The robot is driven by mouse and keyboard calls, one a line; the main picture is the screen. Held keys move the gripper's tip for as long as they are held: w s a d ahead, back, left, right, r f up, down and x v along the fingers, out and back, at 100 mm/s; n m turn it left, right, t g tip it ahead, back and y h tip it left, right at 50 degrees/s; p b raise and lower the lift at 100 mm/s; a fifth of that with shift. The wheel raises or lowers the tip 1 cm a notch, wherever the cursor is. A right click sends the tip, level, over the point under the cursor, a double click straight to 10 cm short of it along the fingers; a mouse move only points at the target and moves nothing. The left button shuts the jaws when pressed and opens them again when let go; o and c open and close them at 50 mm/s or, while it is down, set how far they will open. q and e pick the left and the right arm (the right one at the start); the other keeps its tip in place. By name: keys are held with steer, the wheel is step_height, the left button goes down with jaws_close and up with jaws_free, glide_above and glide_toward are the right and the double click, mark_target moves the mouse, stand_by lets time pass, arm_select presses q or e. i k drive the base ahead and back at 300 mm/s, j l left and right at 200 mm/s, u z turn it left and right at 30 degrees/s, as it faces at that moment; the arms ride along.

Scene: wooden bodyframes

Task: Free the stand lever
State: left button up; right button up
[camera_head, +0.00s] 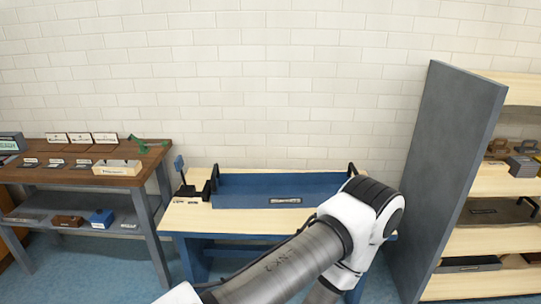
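No part is clearly readable as the stand lever. A small dark stand (186,190) with an upright blue paddle-like piece (179,164) is at the left end of the light wooden table (184,217). A green bent object (146,143) lies at the right back of the brown bench; I cannot tell what it is. One of my arms, white and grey, crosses the lower middle in front of the table. Neither gripper shows, so what they hold is hidden.
A blue tray (240,192) with black end handles fills much of the table. The brown bench (60,174) at left holds small labelled items and a pale box (118,167). A tall grey panel (447,165) and wooden shelves (497,240) stand at right. Blue floor shows between the furniture.

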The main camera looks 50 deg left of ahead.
mark_target(178, 163)
steer(key=k+j+u, duration=0.4)
steer(key=j, duration=0.2)
steer(key=k+j+u, duration=0.45)
steer(key=j, duration=0.25)
steer(key=k+j+u, duration=0.2)
steer(key=j, duration=0.2)
steer(key=j+u, duration=0.2)
steer(key=j, duration=0.2)
steer(key=k+j, duration=0.1)
steer(key=j, duration=0.6)
steer(key=k+j, duration=0.15)
steer(key=j, duration=0.15)
